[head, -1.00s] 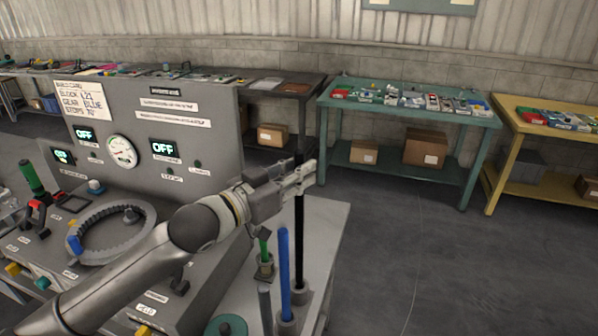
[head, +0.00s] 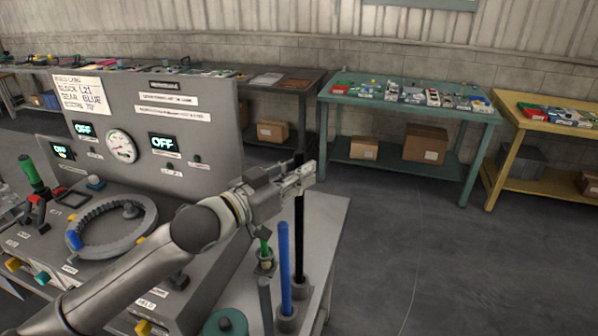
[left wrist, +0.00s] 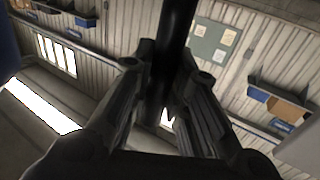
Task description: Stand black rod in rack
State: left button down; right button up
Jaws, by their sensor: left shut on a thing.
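The black rod (head: 299,230) stands upright in the head view, its lower end at a grey round socket (head: 299,286) of the rack on the grey bench. The end appears to be inside the socket, but its depth is hidden. My left gripper (head: 300,178) is shut on the rod near its top, with a short stub showing above the fingers. In the left wrist view the dark rod (left wrist: 178,28) runs between the fingers (left wrist: 172,85). My right gripper is not in view.
The control panel (head: 150,125) is at left. Open floor lies to the right.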

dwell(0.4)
pick_arm(q)
jog(key=shift+f+b, duration=0.45)
jog(key=shift+f, duration=0.65)
jog(key=c, duration=1.3)
grip_release()
jog(key=shift+s+f, duration=0.1)
jog(key=shift+s, duration=0.05)
jog(key=v, duration=1.2)
jog(key=shift+r, duration=0.2)
